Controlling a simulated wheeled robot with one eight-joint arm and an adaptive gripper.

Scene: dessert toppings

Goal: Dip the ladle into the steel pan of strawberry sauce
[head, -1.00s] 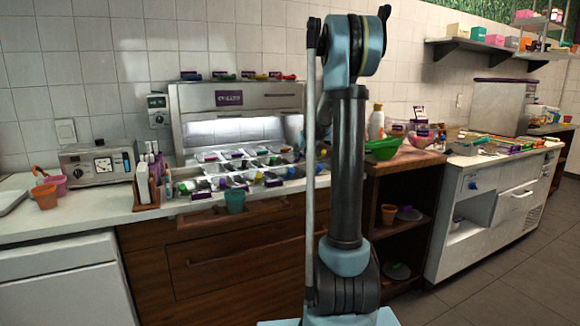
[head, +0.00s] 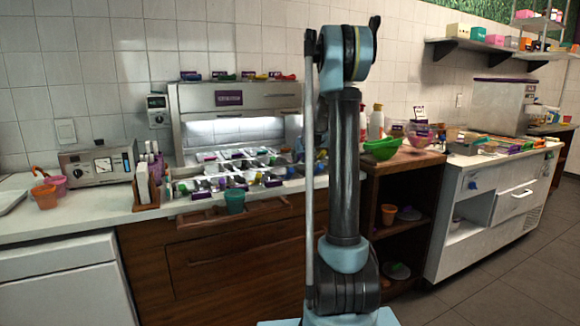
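A steel topping station (head: 290,100) stands against the wall left of my arm. Several small steel pans (head: 240,160) with coloured contents and scoops or handles fill its lit opening. The pans are too small to tell which holds strawberry sauce. I cannot pick out the ladle. My arm stands upright in front of the station's right end and hides part of it. My gripper cannot be made out, so whether it holds anything does not show.
A teal cup (head: 235,201) stands at the station's front edge. A green bowl (head: 382,149) sits on the wooden counter to the right. An orange cup (head: 45,196) and a grey appliance (head: 92,164) are on the left counter. Floor at right is clear.

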